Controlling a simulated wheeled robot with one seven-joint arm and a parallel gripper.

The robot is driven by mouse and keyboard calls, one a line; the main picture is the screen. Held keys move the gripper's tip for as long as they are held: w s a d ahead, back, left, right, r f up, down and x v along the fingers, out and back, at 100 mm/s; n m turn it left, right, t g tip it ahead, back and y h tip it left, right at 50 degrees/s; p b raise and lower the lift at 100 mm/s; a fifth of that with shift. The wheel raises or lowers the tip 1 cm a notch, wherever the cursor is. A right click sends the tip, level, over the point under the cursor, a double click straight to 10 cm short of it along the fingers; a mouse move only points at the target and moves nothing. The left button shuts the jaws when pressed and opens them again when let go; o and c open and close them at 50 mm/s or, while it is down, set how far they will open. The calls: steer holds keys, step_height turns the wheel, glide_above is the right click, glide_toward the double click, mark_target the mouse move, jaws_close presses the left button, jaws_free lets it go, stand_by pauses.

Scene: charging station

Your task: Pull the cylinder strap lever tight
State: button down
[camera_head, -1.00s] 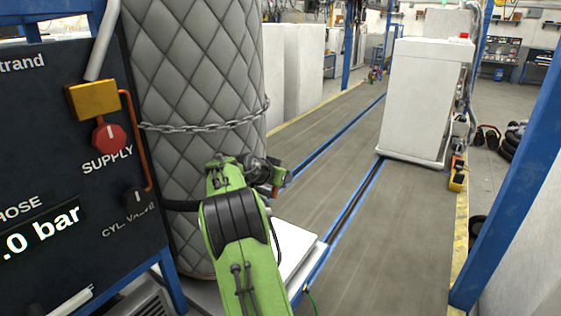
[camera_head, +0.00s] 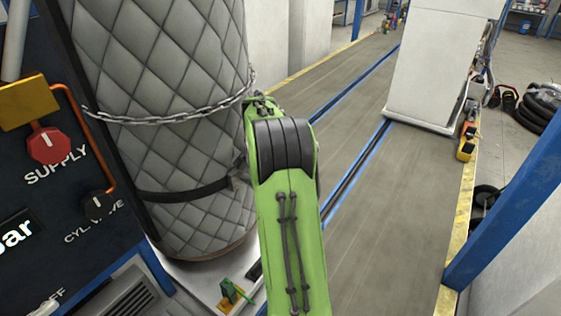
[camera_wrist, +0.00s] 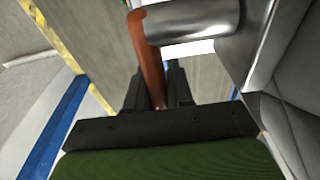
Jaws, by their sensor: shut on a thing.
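The cylinder (camera_head: 165,80) is tall, with a grey quilted cover. A black strap (camera_head: 185,194) runs around its lower part, toward a dark buckle (camera_head: 238,178) partly behind my green arm. In the wrist view, an orange-brown lever (camera_wrist: 146,55) sticks out from a silver metal barrel (camera_wrist: 195,20). My gripper (camera_wrist: 157,92) has its two dark fingers on either side of the lever and is shut on it. The quilted cover (camera_wrist: 295,85) shows at the right of that view. In the head view my arm hides the gripper and the lever.
A chain (camera_head: 165,115) hangs around the cylinder above the strap. At the left stands a dark panel (camera_head: 45,190) with a red supply knob (camera_head: 49,146). A green object (camera_head: 233,293) is on the base plate. A blue post (camera_head: 510,215) stands right; the floor between is open.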

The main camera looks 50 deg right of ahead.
steer(key=shift+f+y+p, duration=0.25)
steer(key=shift+y+p, duration=0.3)
steer(key=shift+y, duration=0.15)
steer(key=shift+a+f, duration=0.1)
steer(key=shift+f, duration=0.05)
steer(key=c, duration=1.1)
jaws_free()
step_height(320, 180, up, 16)
steer(key=shift+f+p, duration=0.1)
steer(key=shift+p, duration=1.1)
